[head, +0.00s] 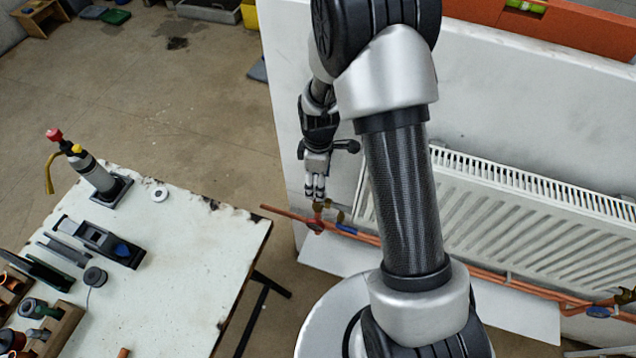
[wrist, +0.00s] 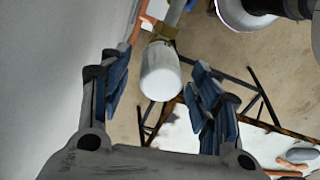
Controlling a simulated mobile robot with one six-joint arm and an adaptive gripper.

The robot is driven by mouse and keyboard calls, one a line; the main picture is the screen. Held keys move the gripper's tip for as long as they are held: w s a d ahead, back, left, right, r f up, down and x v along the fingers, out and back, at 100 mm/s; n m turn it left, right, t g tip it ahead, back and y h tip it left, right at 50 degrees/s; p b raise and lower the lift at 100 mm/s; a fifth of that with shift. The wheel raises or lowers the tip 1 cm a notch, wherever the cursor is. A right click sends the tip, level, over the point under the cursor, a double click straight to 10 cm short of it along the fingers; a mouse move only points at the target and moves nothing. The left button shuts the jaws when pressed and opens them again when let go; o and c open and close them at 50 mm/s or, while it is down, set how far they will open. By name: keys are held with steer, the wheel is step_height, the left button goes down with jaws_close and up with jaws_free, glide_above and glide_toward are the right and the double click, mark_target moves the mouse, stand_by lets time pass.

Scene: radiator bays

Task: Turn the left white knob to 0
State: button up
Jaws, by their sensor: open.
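The white knob (wrist: 161,72) shows in the wrist view as a smooth rounded cylinder on a brass fitting (wrist: 162,31). It lies between the two spread blue-padded fingers of my gripper (wrist: 157,88), with a visible gap on each side. I cannot tell how far along the fingers it sits. No numbers or marks are readable on it. In the head view my gripper (head: 315,188) points down just above the brass valve (head: 321,206) at the left end of the radiator (head: 530,220). The knob cannot be made out in the head view.
Copper pipes (head: 500,277) run below the radiator, with a red handle (head: 315,227) and a blue handle (head: 346,228) close under my gripper. The white wall panel (head: 290,110) stands close beside it. A worn workbench (head: 190,240) with tools is at the left.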

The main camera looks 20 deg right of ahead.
steer(key=shift+f, duration=0.4)
steer(key=c, duration=1.1)
steer(key=shift+m, duration=0.3)
